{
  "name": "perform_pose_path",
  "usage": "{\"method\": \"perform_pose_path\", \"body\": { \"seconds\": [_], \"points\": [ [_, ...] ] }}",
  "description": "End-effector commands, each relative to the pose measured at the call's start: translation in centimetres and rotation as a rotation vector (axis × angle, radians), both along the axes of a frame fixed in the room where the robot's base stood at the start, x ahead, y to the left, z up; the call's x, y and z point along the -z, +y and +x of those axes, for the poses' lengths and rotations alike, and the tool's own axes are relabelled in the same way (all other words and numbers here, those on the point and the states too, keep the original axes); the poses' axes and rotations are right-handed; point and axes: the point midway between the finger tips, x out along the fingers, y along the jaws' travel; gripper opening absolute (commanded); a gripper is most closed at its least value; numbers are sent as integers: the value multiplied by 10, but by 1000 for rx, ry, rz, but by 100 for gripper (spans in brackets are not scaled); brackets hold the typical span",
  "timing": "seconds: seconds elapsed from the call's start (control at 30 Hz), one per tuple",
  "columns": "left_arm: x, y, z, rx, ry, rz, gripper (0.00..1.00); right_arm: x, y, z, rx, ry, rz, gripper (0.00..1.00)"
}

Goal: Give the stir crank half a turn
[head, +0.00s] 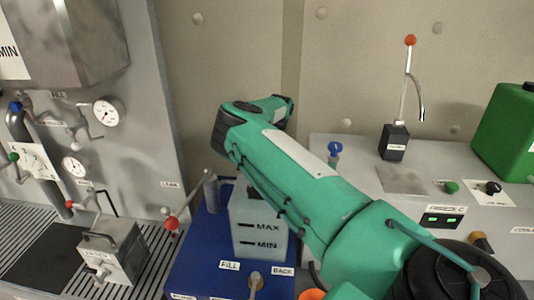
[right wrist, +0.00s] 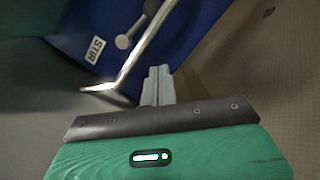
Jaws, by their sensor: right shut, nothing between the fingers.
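The stir crank (right wrist: 140,55) shows in the right wrist view as a bent, shiny metal rod in front of a blue panel, beside a white STIR label (right wrist: 95,50). Its lower end bends to the left. My right gripper (right wrist: 158,72) is shut and empty, with its fingertips just right of the crank's bend. I cannot tell whether they touch the rod. In the head view my green right arm crosses the middle, and its gripper and the crank are not visible there. My left gripper is not in view.
A blue unit (head: 210,245) carries a translucent tank (head: 258,215) close to my arm. Left are a small metal box (head: 112,255) and a red-knobbed lever (head: 171,223). Right are a black-based tap (head: 394,142) and a green canister (head: 505,130) on a pale bench.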

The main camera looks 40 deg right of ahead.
Motion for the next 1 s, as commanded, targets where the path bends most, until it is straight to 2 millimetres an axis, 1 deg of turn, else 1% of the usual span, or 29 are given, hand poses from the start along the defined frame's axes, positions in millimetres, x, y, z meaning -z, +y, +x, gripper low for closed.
{"method": "perform_pose_path", "body": {
  "seconds": [0.03,0.1,0.17,0.27,0.43,0.6,0.73,1.0],
  "points": [
    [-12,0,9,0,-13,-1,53,7,3,-1,0,4,1,0],
    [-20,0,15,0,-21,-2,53,22,6,-1,-1,4,0,0],
    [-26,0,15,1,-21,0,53,35,9,-1,-1,4,1,0],
    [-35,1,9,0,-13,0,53,55,14,0,-2,3,1,0],
    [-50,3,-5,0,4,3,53,59,36,3,-2,-1,1,0],
    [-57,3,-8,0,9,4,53,63,48,4,-1,-1,0,0],
    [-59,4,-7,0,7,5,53,66,53,5,-1,0,0,0],
    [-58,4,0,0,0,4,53,67,53,5,-1,-1,0,0]
  ]
}}
